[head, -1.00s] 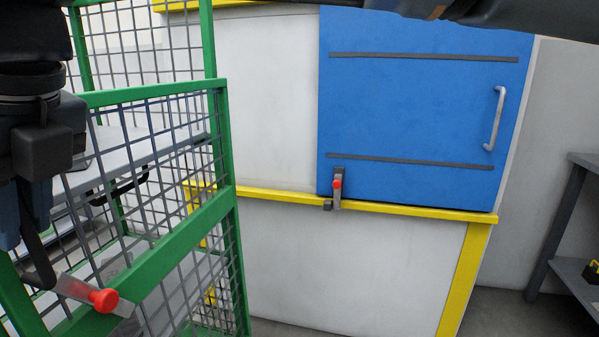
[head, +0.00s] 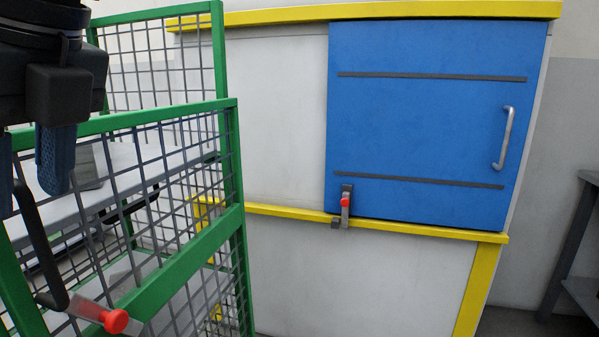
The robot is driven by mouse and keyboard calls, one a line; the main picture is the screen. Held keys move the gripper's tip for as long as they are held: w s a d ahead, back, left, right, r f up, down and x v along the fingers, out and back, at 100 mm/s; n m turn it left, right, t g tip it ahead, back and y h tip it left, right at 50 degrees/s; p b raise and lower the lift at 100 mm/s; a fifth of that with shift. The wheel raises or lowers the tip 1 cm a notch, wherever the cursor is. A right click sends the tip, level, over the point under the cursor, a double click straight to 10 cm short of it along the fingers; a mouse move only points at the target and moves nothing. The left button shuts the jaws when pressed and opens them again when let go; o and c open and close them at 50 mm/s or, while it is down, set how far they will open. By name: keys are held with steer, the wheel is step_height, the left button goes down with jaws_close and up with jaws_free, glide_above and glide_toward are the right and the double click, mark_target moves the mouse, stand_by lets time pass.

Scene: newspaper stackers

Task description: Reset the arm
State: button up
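My gripper (head: 30,200) hangs at the left edge, dark with blue finger pads. Its two fingers stand apart with a gap between them, and the left finger is partly cut off by the frame. It is in front of the green-framed mesh cart (head: 180,261). A black bent handle (head: 35,242) on the cart's latch rises up to near the gap between the fingers. I cannot tell whether they touch. The latch ends in a red knob (head: 116,321) at the lower left.
A white cabinet (head: 352,272) with yellow trim stands behind. Its blue door (head: 430,130) is shut, with a silver handle (head: 505,138) and a red-knobbed latch (head: 345,205). A dark rack (head: 568,245) stands at the right edge.

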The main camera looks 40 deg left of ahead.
steer(key=shift+w+d+r, duration=0.1)
steer(key=shift+d+r, duration=0.1)
steer(key=shift+r, duration=0.35)
